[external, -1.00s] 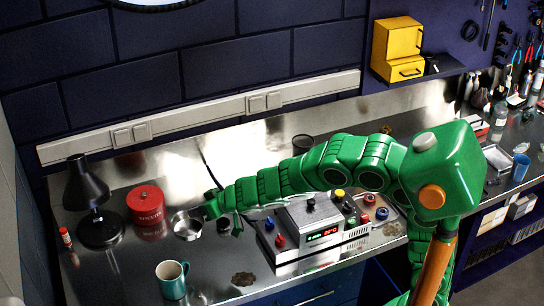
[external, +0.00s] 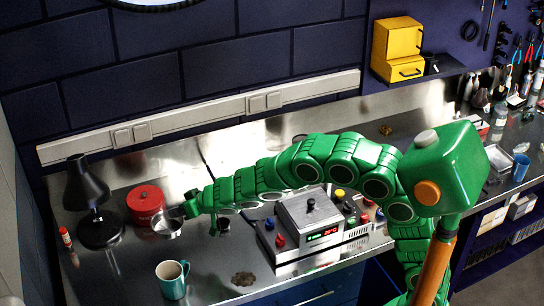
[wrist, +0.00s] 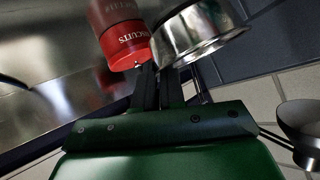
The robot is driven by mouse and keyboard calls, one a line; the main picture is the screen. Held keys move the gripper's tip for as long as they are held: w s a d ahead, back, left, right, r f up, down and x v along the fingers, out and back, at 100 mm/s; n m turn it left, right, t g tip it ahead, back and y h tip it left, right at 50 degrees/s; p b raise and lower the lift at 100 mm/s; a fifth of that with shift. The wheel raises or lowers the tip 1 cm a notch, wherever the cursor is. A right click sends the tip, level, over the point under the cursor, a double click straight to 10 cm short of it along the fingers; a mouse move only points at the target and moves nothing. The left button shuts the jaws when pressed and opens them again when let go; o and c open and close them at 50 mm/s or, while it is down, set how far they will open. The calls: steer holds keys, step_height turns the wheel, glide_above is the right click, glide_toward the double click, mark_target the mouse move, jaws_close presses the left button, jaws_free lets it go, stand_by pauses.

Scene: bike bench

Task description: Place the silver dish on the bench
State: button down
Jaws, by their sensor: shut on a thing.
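The silver dish (external: 167,222) is a shallow round metal dish at the left part of the bench (external: 215,262), in front of the red tin. My gripper (external: 190,206) is shut on the dish's near edge, at its right side in the external view. In the wrist view the dish (wrist: 203,32) is tilted in the picture at the tips of my gripper (wrist: 158,75). I cannot tell for sure whether its base touches the bench or hangs a little above it.
A red biscuit tin (external: 146,201) stands close behind the dish; it also shows in the wrist view (wrist: 125,42). A black lamp (external: 88,190) stands to the left. A teal mug (external: 171,281) stands in front. A control box (external: 308,223) is to the right.

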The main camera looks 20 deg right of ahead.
mark_target(163, 220)
steer(key=x, duration=0.3)
steer(key=d+f+x, duration=0.1)
steer(key=x, duration=0.5)
steer(key=shift+d+f, duration=0.1)
steer(key=shift+f, duration=1.85)
steer(key=c, duration=1.2)
jaws_free()
steer(key=shift+f, duration=0.15)
steer(key=shift+v, duration=6.05)
steer(key=shift+o, duration=0.2)
